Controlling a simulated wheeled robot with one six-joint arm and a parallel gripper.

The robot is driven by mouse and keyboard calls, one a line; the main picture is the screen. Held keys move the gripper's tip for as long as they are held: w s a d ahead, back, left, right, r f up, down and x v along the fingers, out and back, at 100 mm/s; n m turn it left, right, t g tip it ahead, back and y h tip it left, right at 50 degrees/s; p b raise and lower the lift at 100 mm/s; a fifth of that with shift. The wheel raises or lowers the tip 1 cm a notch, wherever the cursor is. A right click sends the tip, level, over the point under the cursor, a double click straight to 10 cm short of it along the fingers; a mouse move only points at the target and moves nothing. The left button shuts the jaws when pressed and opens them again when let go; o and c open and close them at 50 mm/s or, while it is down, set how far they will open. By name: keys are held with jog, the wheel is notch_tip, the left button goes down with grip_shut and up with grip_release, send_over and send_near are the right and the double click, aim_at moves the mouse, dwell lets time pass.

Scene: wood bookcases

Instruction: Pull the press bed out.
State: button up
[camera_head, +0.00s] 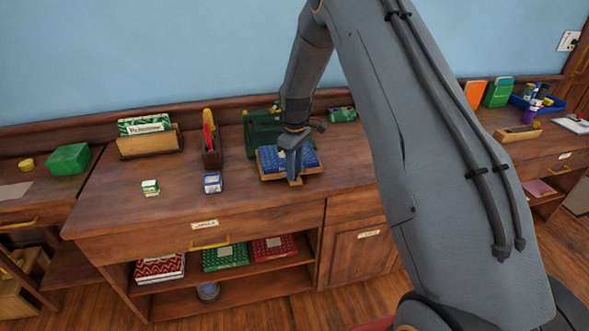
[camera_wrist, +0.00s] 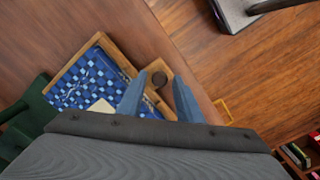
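The press bed (camera_head: 265,177) is a wooden tray at the front of a dark green press (camera_head: 262,132) on the wooden counter. A blue checked piece (camera_head: 270,157) lies in it. A gap shows beside the knob, and I see no clear grip. In the head view, my gripper (camera_head: 293,160) is over the bed's front and hides part of it.
On the counter left of the bed stand a small blue-white box (camera_head: 212,183), a green-white box (camera_head: 150,188) and a wooden holder (camera_head: 211,153). A green roll (camera_head: 342,114) lies behind at right. The counter in front of the bed is clear.

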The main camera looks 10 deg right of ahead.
jog(key=shift+o, duration=0.3)
jog(key=shift+d, duration=0.1)
jog(key=shift+r, duration=0.3)
notch_tip(320, 180, up, 6)
jog(key=shift+w+f+b, duration=0.1)
jog(key=shift+b, duration=1.05)
jog(key=shift+r, duration=0.7)
